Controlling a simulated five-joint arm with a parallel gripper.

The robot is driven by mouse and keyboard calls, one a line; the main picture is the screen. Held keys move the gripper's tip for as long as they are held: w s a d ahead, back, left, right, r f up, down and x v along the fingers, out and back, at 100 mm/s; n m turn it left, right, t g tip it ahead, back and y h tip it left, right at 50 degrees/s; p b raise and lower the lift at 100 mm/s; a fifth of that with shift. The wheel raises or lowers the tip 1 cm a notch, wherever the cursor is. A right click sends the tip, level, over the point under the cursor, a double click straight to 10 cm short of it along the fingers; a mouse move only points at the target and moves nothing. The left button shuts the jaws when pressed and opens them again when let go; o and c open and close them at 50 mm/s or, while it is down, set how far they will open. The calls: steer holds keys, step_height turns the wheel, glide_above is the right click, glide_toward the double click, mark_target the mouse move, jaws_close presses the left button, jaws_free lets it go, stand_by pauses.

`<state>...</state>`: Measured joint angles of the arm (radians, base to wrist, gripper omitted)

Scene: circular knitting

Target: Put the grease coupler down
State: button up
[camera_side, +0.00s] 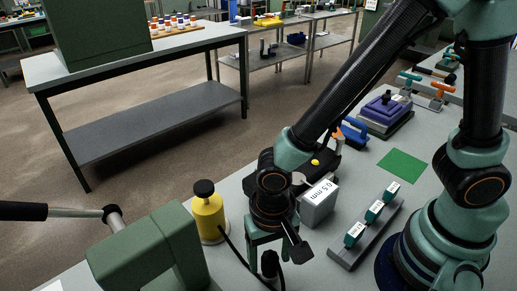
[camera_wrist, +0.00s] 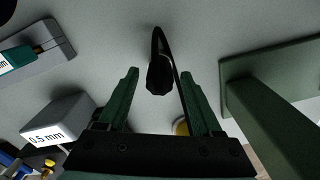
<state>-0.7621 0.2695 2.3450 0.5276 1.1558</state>
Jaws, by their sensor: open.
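The grease coupler (camera_wrist: 159,76) is a small black piece with a thin black hose, seen between the two green fingers of my gripper (camera_wrist: 158,88) in the wrist view. The fingers are apart, with a gap on both sides of the coupler. In the side view the coupler (camera_side: 269,263) stands on the grey bench below my gripper (camera_side: 271,246), partly covered by the fingers. Its hose leads toward a yellow grease pot (camera_side: 208,217) with a black knob, left of my gripper.
A grey block marked 0.5 mm (camera_side: 318,205) stands close behind and right of my gripper. A rack (camera_side: 367,236) with several teal-labelled pieces lies further right. A green press with a lever (camera_side: 150,250) stands at the front left. A green mat (camera_side: 402,165) lies bare.

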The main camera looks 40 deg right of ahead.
mark_target(270, 255)
step_height(270, 255, up, 12)
steer(key=w+d+r+n+t, duration=0.2)
steer(key=w+d+r, duration=0.1)
steer(key=d, duration=0.7)
steer(key=w+d+r+n+t, duration=0.2)
steer(key=d+r, duration=0.3)
steer(key=d, duration=0.6)
steer(key=shift+w+r+n+t, duration=0.3)
steer(key=shift+w+r+t, duration=0.05)
steer(key=shift+w+t, duration=0.45)
steer(key=shift+o, duration=0.2)
